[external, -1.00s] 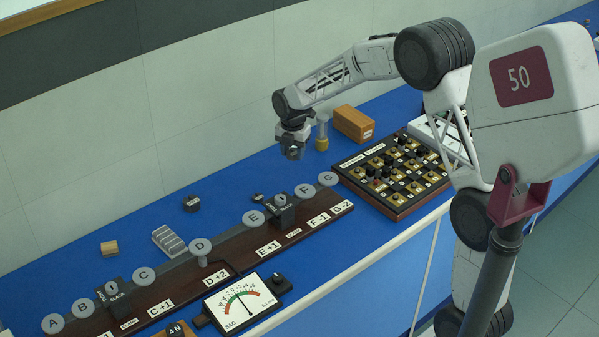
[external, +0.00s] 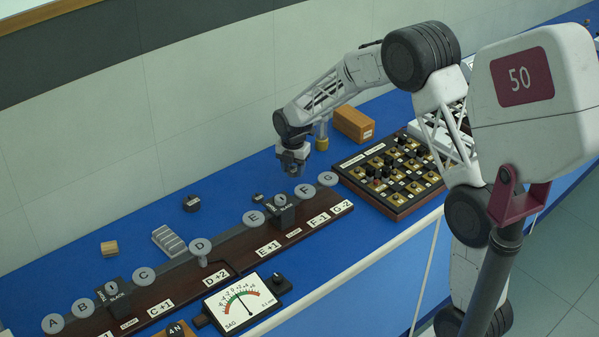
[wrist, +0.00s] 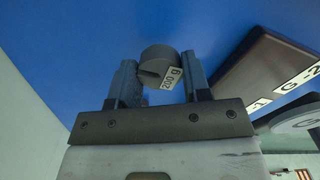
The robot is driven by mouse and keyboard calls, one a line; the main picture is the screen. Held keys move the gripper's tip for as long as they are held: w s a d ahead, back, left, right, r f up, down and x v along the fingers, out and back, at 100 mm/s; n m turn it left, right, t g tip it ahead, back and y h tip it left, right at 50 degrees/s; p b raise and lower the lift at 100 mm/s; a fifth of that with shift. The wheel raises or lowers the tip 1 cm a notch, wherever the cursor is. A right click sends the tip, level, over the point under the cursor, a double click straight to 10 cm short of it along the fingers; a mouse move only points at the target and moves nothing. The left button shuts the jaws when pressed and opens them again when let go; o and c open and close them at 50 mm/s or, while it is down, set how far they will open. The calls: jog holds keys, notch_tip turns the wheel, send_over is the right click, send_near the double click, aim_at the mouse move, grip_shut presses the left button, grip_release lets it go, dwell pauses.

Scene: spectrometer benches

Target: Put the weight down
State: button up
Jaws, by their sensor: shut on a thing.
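The weight (wrist: 160,62) is a grey slotted cylinder with a white "200 g" label. In the wrist view it sits between the two fingers of my gripper (wrist: 162,85), which is shut on it. In the external view my gripper (external: 292,170) is above the blue bench top, behind the right end of the dark rail; the weight is mostly hidden there by the fingers. I cannot tell whether it touches the bench.
A dark wooden rail (external: 225,272) with grey discs runs along the bench. A dark weight (external: 191,203) and a silver slotted block (external: 168,241) lie behind it. An orange box (external: 353,123) and a pegboard (external: 392,174) stand right. Bare blue bench (external: 235,190) lies left of my gripper.

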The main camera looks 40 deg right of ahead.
aim_at(293, 168)
jog(key=shift+f, duration=1.4)
jog(key=shift+f, duration=0.15)
jog(key=o, duration=1)
notch_tip(293, 168, up, 12)
jog(key=shift+r, duration=0.15)
